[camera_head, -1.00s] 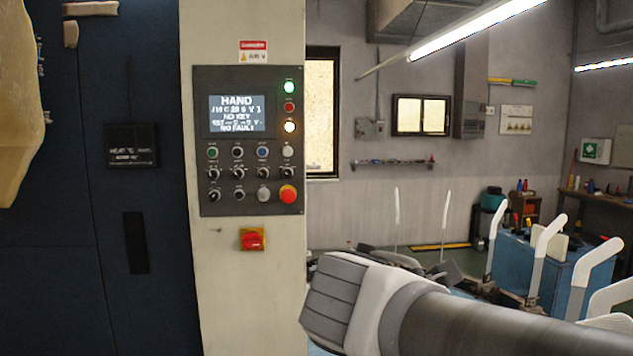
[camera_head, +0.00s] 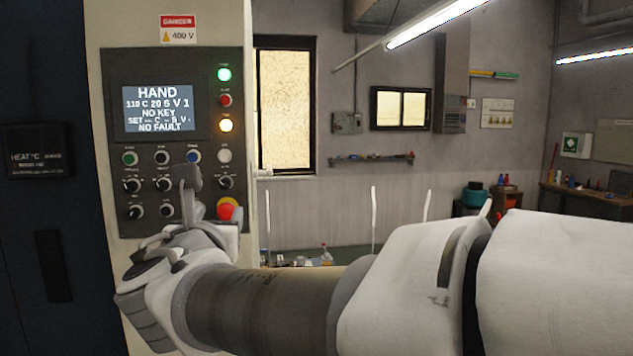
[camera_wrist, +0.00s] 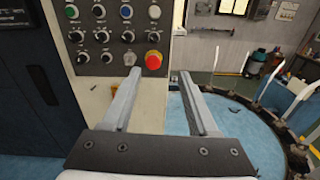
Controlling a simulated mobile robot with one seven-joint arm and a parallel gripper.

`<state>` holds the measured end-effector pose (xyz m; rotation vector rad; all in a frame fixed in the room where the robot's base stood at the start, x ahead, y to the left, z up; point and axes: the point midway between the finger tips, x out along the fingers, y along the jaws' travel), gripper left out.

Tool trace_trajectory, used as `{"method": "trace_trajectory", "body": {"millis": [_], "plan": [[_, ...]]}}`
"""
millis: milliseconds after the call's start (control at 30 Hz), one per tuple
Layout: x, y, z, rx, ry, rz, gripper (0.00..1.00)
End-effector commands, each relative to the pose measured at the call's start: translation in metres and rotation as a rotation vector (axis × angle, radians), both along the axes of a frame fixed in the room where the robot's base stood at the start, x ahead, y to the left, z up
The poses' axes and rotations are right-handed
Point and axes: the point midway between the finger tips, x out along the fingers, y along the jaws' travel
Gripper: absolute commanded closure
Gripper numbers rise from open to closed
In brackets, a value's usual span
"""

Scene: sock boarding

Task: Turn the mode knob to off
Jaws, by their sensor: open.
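The control panel (camera_head: 118,225) faces me on a pale column in the head view, with several black selector knobs in its lower rows. Two are the upper-left knob (camera_head: 132,186) and the lower-left knob (camera_head: 136,212). The labels are too small to read, so I cannot tell which is the mode knob. The screen (camera_head: 157,108) reads HAND, NO KEY and NO FAULT. My gripper (camera_wrist: 159,75) is open and empty, apart from the panel in the wrist view, its fingers pointing toward the lower part. In the head view my gripper (camera_head: 189,182) hides some lower controls.
A red emergency-stop button (camera_head: 227,208) sits at the panel's lower right, close to my gripper. Green, red and amber lamps line the panel's right edge. A round blue table (camera_wrist: 235,125) with upright white forms stands to the right in the wrist view.

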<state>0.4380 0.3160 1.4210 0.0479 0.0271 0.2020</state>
Motion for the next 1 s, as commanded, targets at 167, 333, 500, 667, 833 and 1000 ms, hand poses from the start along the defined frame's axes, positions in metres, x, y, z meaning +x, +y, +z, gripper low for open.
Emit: {"method": "trace_trajectory", "body": {"millis": [167, 333, 500, 667, 833, 1000], "plan": [[-0.002, 0.016, 0.004, -0.045, -0.031, 0.035, 0.41], [0.014, 0.020, 0.005, -0.047, -0.033, 0.034, 0.41], [0.047, 0.027, 0.005, -0.046, -0.031, 0.033, 0.41], [0.078, 0.034, 0.005, -0.046, -0.030, 0.032, 0.41], [0.110, 0.042, 0.005, -0.046, -0.030, 0.032, 0.41], [0.138, 0.049, 0.004, -0.046, -0.030, 0.033, 0.41]]}}
